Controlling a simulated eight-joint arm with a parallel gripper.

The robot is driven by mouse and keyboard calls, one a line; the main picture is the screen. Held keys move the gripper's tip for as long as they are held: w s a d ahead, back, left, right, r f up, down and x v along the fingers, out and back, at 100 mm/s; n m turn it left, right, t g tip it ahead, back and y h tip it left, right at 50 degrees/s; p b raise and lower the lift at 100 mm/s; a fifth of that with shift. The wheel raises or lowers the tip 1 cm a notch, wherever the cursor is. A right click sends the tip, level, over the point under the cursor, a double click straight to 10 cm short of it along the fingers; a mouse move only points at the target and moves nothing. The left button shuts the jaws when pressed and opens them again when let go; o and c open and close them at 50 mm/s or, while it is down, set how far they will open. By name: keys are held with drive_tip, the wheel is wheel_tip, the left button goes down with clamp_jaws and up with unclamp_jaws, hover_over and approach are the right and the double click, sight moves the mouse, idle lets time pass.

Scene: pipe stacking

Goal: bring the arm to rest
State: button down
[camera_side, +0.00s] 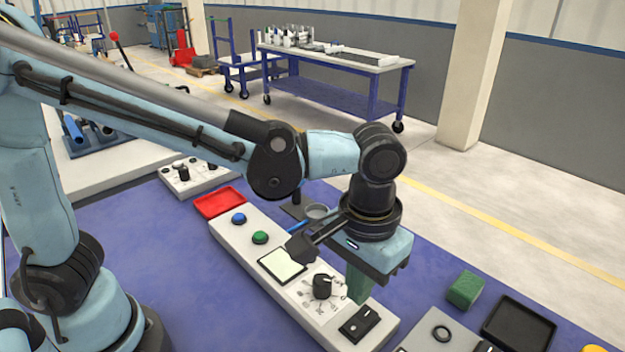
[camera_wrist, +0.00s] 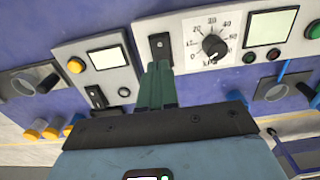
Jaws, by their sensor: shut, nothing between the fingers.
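My gripper (camera_side: 357,296) points down over the right end of the long white control panel (camera_side: 245,248). Its green fingers are together with nothing visible between them. In the wrist view the closed fingers (camera_wrist: 158,66) reach toward a black switch (camera_wrist: 160,46) on a white panel. The same area in the side view shows a black rocker switch (camera_side: 360,324) just beside the fingertips and a black dial knob (camera_side: 322,286) to the left. I cannot tell whether the fingertips touch the switch. My arm is bent and stretched out over the table.
A red tray (camera_side: 220,203) lies at the panel's far end. A green block (camera_side: 466,290) and a black tray (camera_side: 518,326) are to the right. A cylindrical fixture (camera_side: 316,212) stands behind the panel. The blue table (camera_side: 215,305) is bare left of the panel.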

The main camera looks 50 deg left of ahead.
drive_tip(key=a+r+t, duration=0.2)
drive_tip(key=a+t, duration=0.5)
drive_tip(key=a, duration=1.4)
drive_tip(key=shift+s+a+r, duration=0.15)
drive_tip(key=shift+s+a, duration=0.1)
